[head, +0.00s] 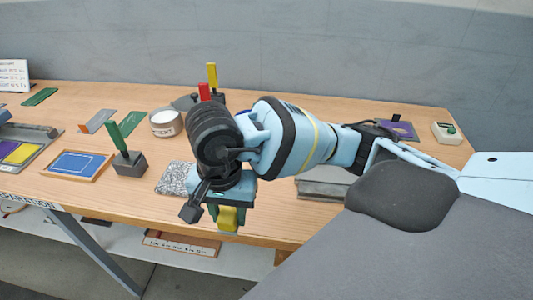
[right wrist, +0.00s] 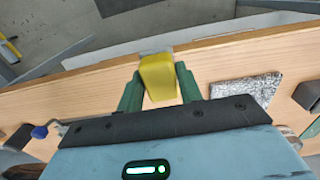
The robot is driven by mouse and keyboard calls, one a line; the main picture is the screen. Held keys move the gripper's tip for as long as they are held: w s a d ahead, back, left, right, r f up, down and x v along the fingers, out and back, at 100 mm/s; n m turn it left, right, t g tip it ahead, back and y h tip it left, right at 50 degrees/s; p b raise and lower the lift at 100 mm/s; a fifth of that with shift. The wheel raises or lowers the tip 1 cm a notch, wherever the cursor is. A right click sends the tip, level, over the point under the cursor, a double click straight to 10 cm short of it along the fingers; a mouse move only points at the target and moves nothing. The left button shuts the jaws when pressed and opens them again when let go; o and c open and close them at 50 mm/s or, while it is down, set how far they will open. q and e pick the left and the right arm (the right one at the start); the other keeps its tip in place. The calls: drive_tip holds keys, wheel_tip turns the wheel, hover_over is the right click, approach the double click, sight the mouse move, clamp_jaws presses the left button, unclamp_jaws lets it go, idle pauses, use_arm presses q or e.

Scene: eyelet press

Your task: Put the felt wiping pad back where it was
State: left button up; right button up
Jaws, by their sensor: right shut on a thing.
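My right gripper (head: 228,207) points down near the front edge of the table, at the middle of the head view. Its green fingers are shut on a yellow block-like pad (head: 228,219), which I take to be the felt wiping pad. In the right wrist view the pad (right wrist: 158,76) sits between the two fingers and overlaps the table's front edge. I cannot tell whether it touches the tabletop. The arm hides the table behind the gripper. My left gripper is not in view.
A speckled grey slab (head: 173,178) lies just left of the gripper. Further left are a dark block with a green handle (head: 118,138), a blue panel in a wooden frame (head: 75,164) and a round tin (head: 166,124). Bare wood (head: 160,218) runs along the front edge.

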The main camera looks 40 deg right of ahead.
drive_tip(key=shift+s, duration=0.35)
drive_tip(key=shift+s+d, duration=0.1)
drive_tip(key=shift+s, duration=0.1)
drive_tip(key=shift+w+d, duration=0.2)
drive_tip(key=shift+w, duration=0.1)
drive_tip(key=w+d, duration=0.3)
drive_tip(key=d, duration=0.1)
drive_tip(key=w+d+f, duration=0.1)
drive_tip(key=w+d, duration=0.2)
drive_tip(key=d, duration=0.1)
drive_tip(key=w+d+p, duration=0.1)
drive_tip(key=w+d, duration=0.2)
drive_tip(key=shift+w+d+f, duration=0.25)
drive_tip(key=shift+w+d, duration=0.15)
wheel_tip(320, 180, down, 3)
drive_tip(key=shift+f, duration=0.25)
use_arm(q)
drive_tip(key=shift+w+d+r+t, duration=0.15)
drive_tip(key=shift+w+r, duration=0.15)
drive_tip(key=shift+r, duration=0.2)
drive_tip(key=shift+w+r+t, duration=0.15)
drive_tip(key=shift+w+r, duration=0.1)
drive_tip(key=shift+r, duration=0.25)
use_arm(e)
drive_tip(key=shift+f, duration=0.1)
